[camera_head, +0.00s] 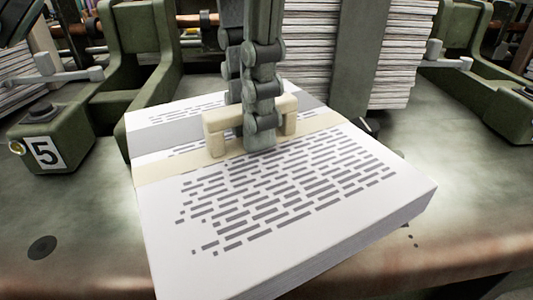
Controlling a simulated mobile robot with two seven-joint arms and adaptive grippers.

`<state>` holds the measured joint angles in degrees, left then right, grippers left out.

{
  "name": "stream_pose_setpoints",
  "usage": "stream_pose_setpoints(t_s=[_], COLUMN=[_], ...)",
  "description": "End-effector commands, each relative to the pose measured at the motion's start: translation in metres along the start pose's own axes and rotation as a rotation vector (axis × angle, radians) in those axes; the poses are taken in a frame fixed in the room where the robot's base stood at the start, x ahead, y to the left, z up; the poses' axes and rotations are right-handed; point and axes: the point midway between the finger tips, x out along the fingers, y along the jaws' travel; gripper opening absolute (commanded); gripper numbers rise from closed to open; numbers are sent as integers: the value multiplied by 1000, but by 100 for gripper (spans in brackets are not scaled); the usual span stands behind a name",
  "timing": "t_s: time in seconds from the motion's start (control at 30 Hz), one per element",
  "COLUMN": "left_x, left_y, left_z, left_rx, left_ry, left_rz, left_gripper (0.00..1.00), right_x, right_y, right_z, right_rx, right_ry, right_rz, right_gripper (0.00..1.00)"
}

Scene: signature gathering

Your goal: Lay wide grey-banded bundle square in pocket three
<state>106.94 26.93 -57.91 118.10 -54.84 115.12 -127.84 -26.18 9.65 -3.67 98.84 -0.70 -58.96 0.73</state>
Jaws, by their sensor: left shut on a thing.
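A thick white bundle of printed sheets (290,200) fills the middle of the view, turned at an angle to the machine. A cream strip (160,170) and a grey band (165,135) cross its top. A cream handle-like block (215,140) stands on the strip. My left gripper (262,140) points down and is shut on this block, at the bundle's far half. The fingertips partly hide the block. I cannot tell whether the bundle's underside touches the bed. No pocket marked three shows. My right gripper is not in view.
Tall paper stacks (405,50) stand behind, beside a green post (357,60). The worn metal bed (75,230) is bare at the left front.

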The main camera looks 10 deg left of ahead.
Motion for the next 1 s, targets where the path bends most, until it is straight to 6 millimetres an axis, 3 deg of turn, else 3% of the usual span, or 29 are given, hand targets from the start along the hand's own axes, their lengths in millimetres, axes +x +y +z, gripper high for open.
stream_pose_setpoints(t_s=[0.27,0.53,1.0], left_x=[12,46,50], left_y=[3,3,3], left_z=[-13,-12,-13], left_rx=[-3,-1,-1], left_ry=[1,0,2], left_rz=[-1,0,0], left_gripper=[0,0,0], right_x=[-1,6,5], right_y=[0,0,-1], right_z=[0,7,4], right_rx=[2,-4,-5], right_ry=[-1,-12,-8], right_rz=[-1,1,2], right_gripper=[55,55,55])
